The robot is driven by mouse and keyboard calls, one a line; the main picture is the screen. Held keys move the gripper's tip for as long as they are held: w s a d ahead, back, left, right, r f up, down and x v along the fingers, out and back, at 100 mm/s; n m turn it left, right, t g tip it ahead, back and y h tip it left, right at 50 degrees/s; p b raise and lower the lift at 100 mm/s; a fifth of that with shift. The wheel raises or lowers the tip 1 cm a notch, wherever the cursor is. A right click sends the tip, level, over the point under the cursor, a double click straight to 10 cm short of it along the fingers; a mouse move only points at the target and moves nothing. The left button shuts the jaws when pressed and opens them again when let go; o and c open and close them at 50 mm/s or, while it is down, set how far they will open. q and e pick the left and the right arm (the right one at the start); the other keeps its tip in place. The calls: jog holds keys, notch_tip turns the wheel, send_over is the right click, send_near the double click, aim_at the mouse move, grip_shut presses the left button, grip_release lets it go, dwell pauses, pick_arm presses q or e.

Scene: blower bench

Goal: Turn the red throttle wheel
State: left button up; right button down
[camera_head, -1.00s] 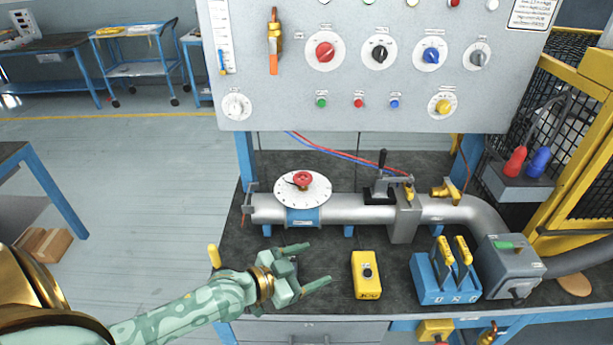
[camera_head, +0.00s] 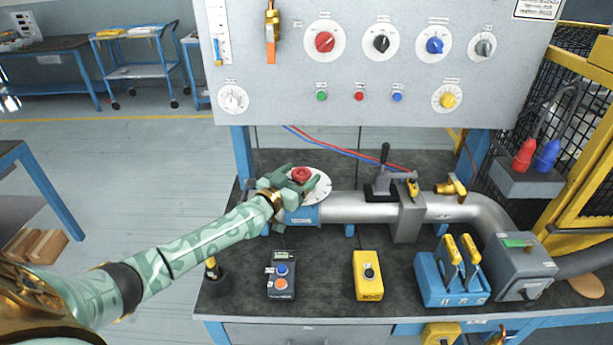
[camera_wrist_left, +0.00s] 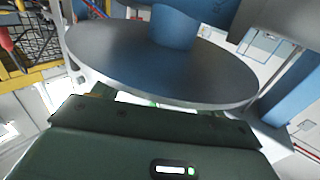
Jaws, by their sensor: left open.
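The red throttle wheel (camera_head: 301,174) sits at the middle of a round white dial (camera_head: 322,187) on top of the silver pipe. My left gripper (camera_head: 297,178) is at the wheel, coming from the front left, with its open fingers close around it. I cannot tell whether they touch it. The gripper covers the left part of the dial. In the left wrist view, a wide grey disc (camera_wrist_left: 150,65), probably the dial, is close in front of the dark green gripper body, and the wheel does not show. My right gripper is not in view.
The knob panel (camera_head: 300,60) rises behind.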

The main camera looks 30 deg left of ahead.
aim_at(307, 168)
pick_arm(q)
jog(key=shift+w+b, duration=0.5)
jog(key=shift+w, duration=1.05)
